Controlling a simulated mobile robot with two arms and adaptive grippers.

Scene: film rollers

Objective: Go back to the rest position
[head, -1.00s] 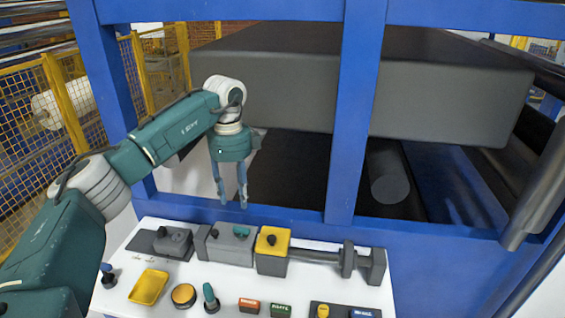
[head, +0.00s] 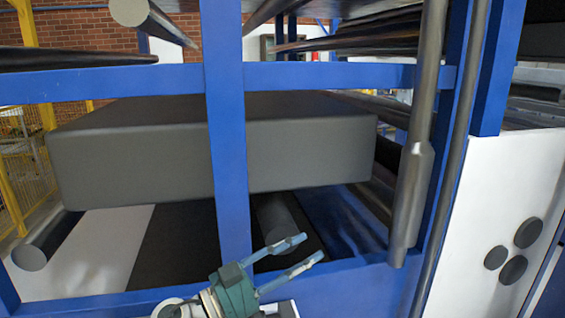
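My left gripper (head: 311,247) is at the bottom middle of the head view. Its green body and blue-grey fingers point to the right and slightly up. The two fingers are spread apart with nothing between them, so it is open and empty. It shows in front of the lower part of the blue machine frame (head: 228,150). Most of my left arm is below the picture edge. My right gripper is not in view.
A large dark grey block (head: 130,165) sits inside the blue frame, above dark rollers (head: 280,225). A vertical metal bar (head: 415,170) stands at right. A white panel (head: 515,200) with round black knobs is at far right. A yellow fence (head: 18,185) stands at left.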

